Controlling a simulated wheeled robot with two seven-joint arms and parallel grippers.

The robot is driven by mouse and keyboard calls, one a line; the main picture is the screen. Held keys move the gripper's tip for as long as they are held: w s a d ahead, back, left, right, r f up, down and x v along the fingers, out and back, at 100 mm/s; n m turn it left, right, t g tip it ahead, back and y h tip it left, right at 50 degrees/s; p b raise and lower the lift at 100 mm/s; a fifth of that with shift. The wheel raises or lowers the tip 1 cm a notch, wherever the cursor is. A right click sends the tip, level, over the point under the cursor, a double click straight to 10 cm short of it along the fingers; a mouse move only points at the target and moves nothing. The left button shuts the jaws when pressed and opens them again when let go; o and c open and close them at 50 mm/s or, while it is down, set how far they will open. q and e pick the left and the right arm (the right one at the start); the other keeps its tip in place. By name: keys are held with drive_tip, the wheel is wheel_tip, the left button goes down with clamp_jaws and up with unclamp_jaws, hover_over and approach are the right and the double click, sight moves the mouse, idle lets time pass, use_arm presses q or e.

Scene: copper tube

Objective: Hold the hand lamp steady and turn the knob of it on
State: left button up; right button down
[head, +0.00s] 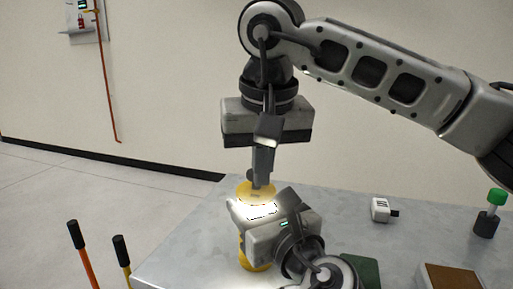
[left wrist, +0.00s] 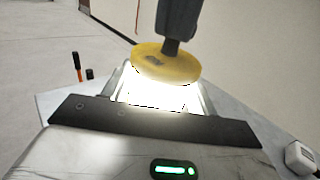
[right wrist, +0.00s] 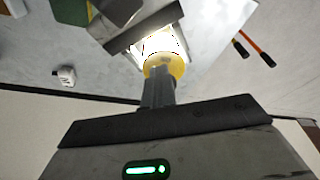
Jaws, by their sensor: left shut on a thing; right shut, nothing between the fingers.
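The hand lamp (head: 256,193) stands upright near the table's left edge, with a yellow cap, a yellow base and a brightly glowing middle. Its lit body also shows in the left wrist view (left wrist: 165,68) and the right wrist view (right wrist: 178,62). My left gripper (head: 255,225) is shut around the lamp's middle from the front right. My right gripper (head: 262,180) points straight down over the lamp, its fingers shut with nothing between them. Its tips are at the top of the yellow cap; they hide most of the knob, and I cannot tell whether they touch it.
The grey table (head: 190,238) is clear left of the lamp. To the right are a small white device (head: 381,209), a green-capped bottle (head: 488,213), a brown-topped block (head: 452,278) and a green item (head: 362,270). Orange and yellow handled tools (head: 84,262) stand at the left.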

drive_tip(key=shift+a, duration=0.35)
drive_tip(key=shift+s, duration=0.1)
idle(0.3)
drive_tip(key=shift+s, duration=0.25)
wheel_tip(320, 180, up, 6)
idle(0.5)
drive_tip(key=shift+s, duration=0.1)
drive_tip(key=shift+w+d+f, duration=0.1)
drive_tip(key=shift+d+f, duration=0.1)
drive_tip(key=shift+f, duration=0.8)
drive_tip(key=shift+w+d+f, duration=0.1)
drive_tip(key=shift+d+f, duration=0.05)
drive_tip(key=shift+f, duration=0.9)
drive_tip(key=shift+d+f, duration=0.2)
drive_tip(key=shift+f, duration=0.8)
drive_tip(key=shift+w+a, duration=0.1)
drive_tip(key=shift+w, duration=0.2)
